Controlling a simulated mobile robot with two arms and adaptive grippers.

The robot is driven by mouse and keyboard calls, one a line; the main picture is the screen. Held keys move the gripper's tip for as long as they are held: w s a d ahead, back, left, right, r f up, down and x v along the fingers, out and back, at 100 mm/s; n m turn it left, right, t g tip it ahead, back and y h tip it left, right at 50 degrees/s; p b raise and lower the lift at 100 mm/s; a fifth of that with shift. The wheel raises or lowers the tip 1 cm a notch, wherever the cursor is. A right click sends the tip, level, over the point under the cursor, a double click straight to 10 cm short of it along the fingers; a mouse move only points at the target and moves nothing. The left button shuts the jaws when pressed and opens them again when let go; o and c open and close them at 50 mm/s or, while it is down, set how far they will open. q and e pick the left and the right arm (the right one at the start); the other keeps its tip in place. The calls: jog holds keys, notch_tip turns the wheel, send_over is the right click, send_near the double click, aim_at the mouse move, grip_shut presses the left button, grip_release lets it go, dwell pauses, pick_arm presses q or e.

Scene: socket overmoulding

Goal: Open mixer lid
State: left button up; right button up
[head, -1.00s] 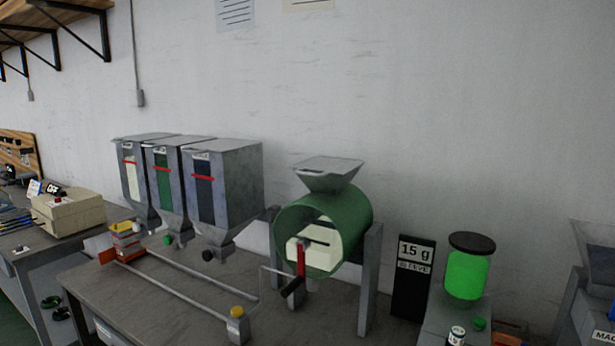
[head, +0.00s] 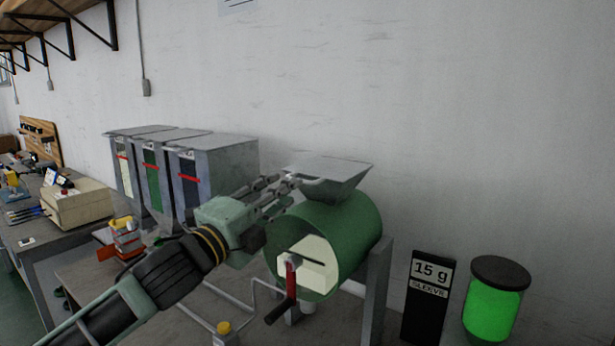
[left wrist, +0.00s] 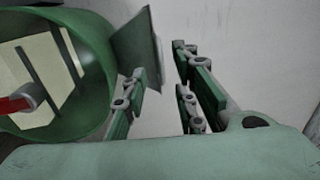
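The mixer is a green drum (head: 350,232) on grey legs, with a grey hopper (head: 338,190) on top. A flat grey lid (head: 335,166) lies level across the hopper. My left gripper (head: 288,182) reaches in from the left, with its fingertips at the hopper's left edge, just under the lid's level. In the left wrist view, the fingers (left wrist: 160,80) stand apart with nothing clearly between them. The hopper (left wrist: 135,48) shows just beyond the left finger, beside the green drum (left wrist: 85,60). I cannot tell whether a finger touches the lid. My right gripper is not in view.
Several grey dispensers (head: 215,150) stand left of the mixer, behind my left arm. A red crank with a black handle (head: 285,300) sticks out at the drum's front. A black 15 g sign (head: 428,300) and a green jar (head: 494,300) stand to the right.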

pick_arm(q)
jog(key=p+x, duration=0.1)
jog(key=x, duration=0.5)
jog(key=shift+p, duration=0.4)
jog(key=shift+w+d, duration=0.1)
jog(key=shift+d, duration=0.1)
jog(key=c, duration=0.6)
grip_shut()
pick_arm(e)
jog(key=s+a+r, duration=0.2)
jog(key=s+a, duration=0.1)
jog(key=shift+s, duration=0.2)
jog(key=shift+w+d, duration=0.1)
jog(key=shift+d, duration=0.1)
